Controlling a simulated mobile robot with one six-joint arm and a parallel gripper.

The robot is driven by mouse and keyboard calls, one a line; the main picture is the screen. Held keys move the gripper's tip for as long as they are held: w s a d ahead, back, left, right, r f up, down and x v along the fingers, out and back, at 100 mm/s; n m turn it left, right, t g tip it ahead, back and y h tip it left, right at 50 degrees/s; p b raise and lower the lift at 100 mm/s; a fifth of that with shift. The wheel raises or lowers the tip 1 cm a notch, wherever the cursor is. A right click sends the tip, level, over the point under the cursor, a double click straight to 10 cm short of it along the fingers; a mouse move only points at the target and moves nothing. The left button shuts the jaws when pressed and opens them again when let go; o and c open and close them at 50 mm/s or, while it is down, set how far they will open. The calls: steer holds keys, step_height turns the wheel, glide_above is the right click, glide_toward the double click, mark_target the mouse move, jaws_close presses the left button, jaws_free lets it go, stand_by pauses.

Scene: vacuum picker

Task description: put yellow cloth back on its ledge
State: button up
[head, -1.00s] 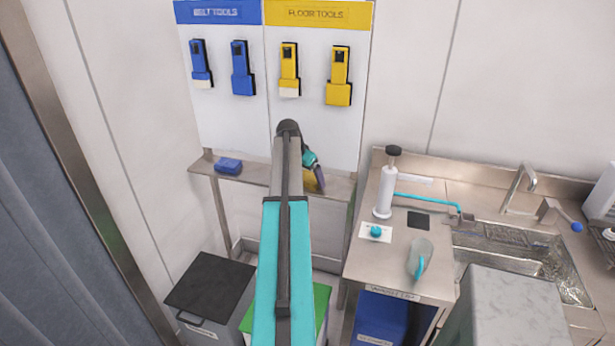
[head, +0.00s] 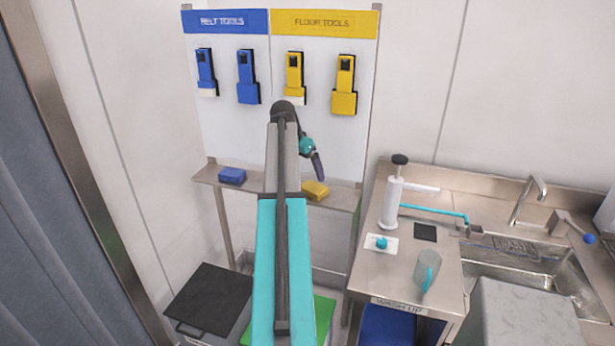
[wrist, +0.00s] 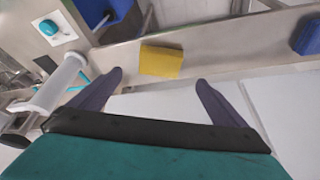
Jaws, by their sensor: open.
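The yellow cloth (head: 315,190), a small folded block, lies on the narrow metal ledge (head: 345,199) under the yellow half of the tool board. In the wrist view the yellow cloth (wrist: 161,61) lies flat on the ledge, beyond the fingertips and between their lines. My gripper (head: 318,170) hangs just above the cloth in the head view, apart from it. In the wrist view my gripper (wrist: 158,78) has its two dark fingers spread wide with nothing between them.
A blue cloth (head: 232,176) lies at the ledge's left end. Blue and yellow tools hang on the board (head: 225,130) above. A counter with a pump bottle (head: 392,195), a jug (head: 427,270) and a sink (head: 515,262) stands at right. A black-lidded bin (head: 208,300) stands below left.

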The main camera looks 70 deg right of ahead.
steer(key=shift+v, duration=0.85)
steer(key=w+a+f+n+y, duration=0.1)
steer(key=w+a+f+n, duration=0.2)
steer(key=w+a+f, duration=0.5)
steer(key=w+a+f+n+y, duration=0.1)
steer(key=w+a+f+n, duration=0.3)
steer(key=a+f, duration=0.75)
steer(key=w+a+f+n+y, duration=0.1)
steer(key=w+a+f+n, duration=0.1)
steer(key=w+a+f, duration=0.65)
steer(key=s+a+f+n+g+y, duration=0.1)
steer(key=a+f+n, duration=0.1)
steer(key=a+f, duration=0.65)
steer(key=s+a+f+n, duration=0.15)
steer(key=a+f, duration=0.45)
steer(key=a, duration=0.6)
steer(key=s+a+f+n+g, duration=0.1)
steer(key=s+a+f+n, duration=0.3)
steer(key=s+a, duration=0.6)
steer(key=s+a+f+n+g, duration=0.2)
steer(key=s+a+f+n, duration=0.3)
steer(key=s+a+f, duration=0.4)
steer(key=s+a, duration=0.1)
steer(key=a, duration=0.6)
steer(key=shift+s, duration=0.35)
